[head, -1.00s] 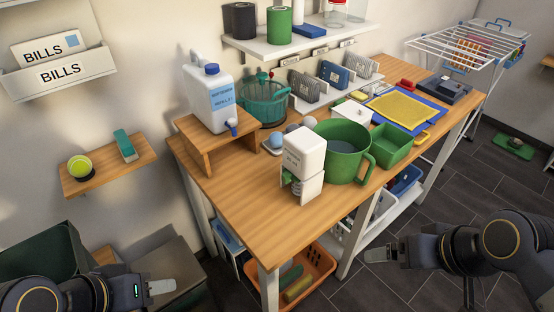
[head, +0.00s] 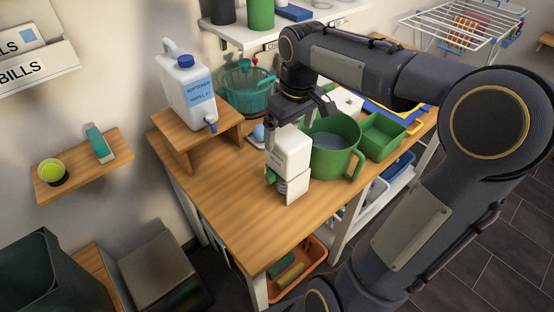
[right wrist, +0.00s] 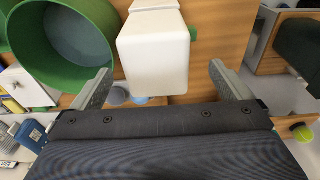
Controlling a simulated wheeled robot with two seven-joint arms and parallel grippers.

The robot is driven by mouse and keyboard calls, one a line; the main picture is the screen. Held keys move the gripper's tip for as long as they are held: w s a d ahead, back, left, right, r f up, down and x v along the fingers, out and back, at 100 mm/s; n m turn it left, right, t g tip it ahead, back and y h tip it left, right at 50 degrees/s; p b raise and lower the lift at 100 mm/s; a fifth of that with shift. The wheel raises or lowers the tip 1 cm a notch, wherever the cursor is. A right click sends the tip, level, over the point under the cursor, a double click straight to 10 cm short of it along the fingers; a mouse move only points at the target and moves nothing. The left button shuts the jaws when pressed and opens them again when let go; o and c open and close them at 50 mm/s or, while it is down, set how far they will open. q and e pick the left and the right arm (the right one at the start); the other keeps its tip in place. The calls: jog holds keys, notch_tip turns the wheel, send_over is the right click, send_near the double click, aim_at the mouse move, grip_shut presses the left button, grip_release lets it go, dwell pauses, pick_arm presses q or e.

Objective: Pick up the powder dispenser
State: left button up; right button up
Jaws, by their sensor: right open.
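The powder dispenser (head: 292,158), a white upright box with a green part low on its front, stands on the wooden table beside the green mug-like tub (head: 338,150). My right gripper (head: 291,122) is right at its top, pointing down. In the right wrist view the dispenser's white top (right wrist: 155,62) lies between the two spread fingers of my right gripper (right wrist: 163,84), with gaps on both sides. The gripper is open and holds nothing. My left gripper is not in view.
A softener jug (head: 188,92) stands on a wooden riser (head: 175,140) at the left. A teal basket (head: 246,92) is behind, and a green square tub (head: 380,136) is right of the mug-like tub. The table front (head: 235,205) is clear.

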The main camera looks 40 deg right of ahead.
aim_at(289, 136)
jog(key=f, duration=0.2)
jog(key=w+f, duration=0.1)
jog(key=f, duration=0.2)
jog(key=shift+w+d+f+p, duration=0.15)
jog(key=shift+d+f+p, duration=0.1)
jog(key=shift+p, duration=0.15)
jog(key=shift+f, duration=0.2)
jog(key=shift+a+f, duration=0.1)
jog(key=shift+f, duration=0.15)
jog(key=c, duration=1.7)
jog(key=shift+r, duration=0.1)
jog(key=shift+c, duration=1)
